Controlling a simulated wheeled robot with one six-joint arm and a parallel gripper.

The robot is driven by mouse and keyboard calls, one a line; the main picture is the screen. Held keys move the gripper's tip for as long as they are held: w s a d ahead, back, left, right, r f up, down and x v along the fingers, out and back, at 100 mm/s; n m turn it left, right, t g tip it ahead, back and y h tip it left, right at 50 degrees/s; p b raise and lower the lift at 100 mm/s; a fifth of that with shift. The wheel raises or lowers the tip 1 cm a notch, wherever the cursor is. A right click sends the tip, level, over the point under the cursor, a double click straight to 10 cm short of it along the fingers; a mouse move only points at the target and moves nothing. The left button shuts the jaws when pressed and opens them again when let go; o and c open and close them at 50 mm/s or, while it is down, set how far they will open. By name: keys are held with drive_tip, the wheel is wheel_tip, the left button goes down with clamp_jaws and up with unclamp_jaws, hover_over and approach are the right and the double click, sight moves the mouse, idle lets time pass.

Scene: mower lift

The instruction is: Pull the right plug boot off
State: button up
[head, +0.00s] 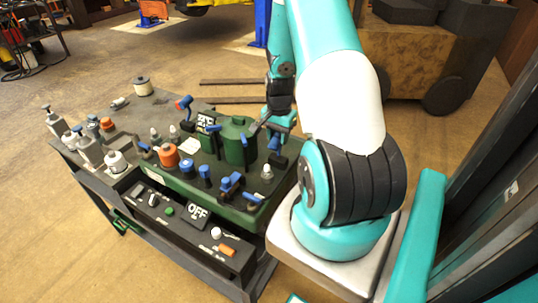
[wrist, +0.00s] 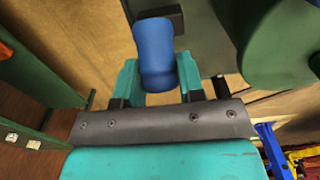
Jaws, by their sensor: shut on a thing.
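My gripper (wrist: 158,80) is shut on a blue boot (wrist: 153,48), with one teal finger on each side of it in the wrist view. The boot's far end lies by a dark block; I cannot tell whether it still sits on a plug. In the head view my gripper (head: 280,128) is at the right of the green engine housing (head: 236,141), and the blue boot (head: 274,145) shows just below the fingers. The dark green mower deck (head: 230,200) lies under it on the bench.
Several knobs and small blue and orange parts stand on the deck left of my gripper. Bottles (head: 88,148) stand at the bench's left end.

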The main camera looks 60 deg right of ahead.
drive_tip(key=shift+w+d, duration=0.1)
drive_tip(key=shift+d, duration=0.9)
drive_tip(key=shift+d+f, duration=0.15)
drive_tip(key=shift+d, duration=0.45)
drive_tip(key=shift+d+f, duration=0.15)
drive_tip(key=shift+d, duration=0.45)
drive_tip(key=o, duration=0.7)
wheel_tip(320, 180, up, 7)
drive_tip(key=p, duration=0.4)
drive_tip(key=shift+p, duration=0.35)
